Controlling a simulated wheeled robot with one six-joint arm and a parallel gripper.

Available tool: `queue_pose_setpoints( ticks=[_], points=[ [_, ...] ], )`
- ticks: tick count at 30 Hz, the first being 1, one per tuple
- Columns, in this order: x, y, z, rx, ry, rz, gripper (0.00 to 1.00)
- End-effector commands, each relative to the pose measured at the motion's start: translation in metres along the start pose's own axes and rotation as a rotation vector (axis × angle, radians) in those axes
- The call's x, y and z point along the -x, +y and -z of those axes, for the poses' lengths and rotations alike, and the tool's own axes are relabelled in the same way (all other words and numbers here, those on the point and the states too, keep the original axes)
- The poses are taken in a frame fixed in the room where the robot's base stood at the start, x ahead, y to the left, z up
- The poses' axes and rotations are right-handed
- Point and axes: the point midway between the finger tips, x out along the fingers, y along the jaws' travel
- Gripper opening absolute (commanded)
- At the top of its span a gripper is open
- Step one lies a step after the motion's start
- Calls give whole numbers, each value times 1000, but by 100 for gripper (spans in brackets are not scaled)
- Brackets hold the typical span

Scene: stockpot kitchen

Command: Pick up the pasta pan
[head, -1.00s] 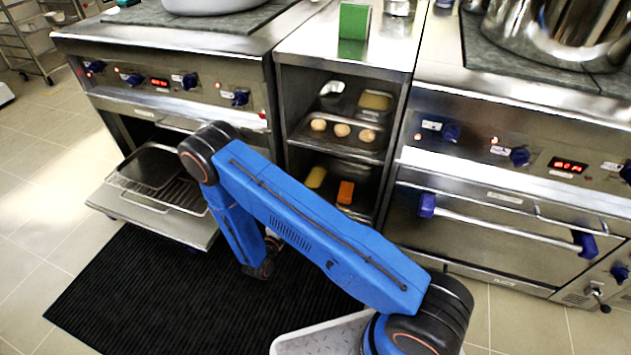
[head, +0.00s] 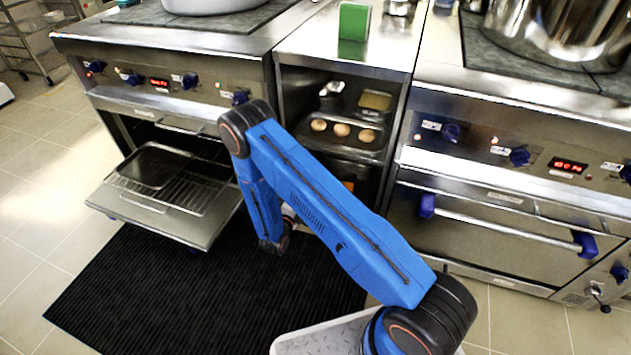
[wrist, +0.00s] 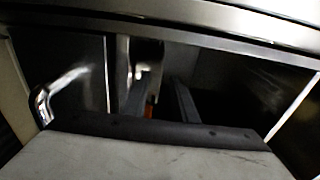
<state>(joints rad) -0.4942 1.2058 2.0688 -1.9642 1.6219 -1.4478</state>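I cannot tell for sure which vessel is the pasta pan. A dark rectangular pan (head: 155,165) rests on the pulled-out rack of the open left oven. A large shiny steel pot (head: 560,30) stands on the right stove, and a wide grey pan (head: 215,5) on the left stove; both are cut off by the top edge. My arm reaches down in front of the middle shelf unit.
The open oven door (head: 150,215) juts out left of my arm. A green box (head: 354,21) stands on top. The right oven (head: 500,225) is closed. A black mat (head: 200,290) covers the floor.

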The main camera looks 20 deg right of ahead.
Motion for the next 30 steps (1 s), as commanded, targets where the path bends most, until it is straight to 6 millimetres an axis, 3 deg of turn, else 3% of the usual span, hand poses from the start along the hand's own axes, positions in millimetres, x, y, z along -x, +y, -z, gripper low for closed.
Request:
queue_pose_setpoints(
  ticks=[8,12,30],
  points=[
    [-5,0,0,1,-2,0,25],
    [-5,0,0,0,-1,0,0],
    [-5,0,0,1,-1,-1,0]
  ],
)
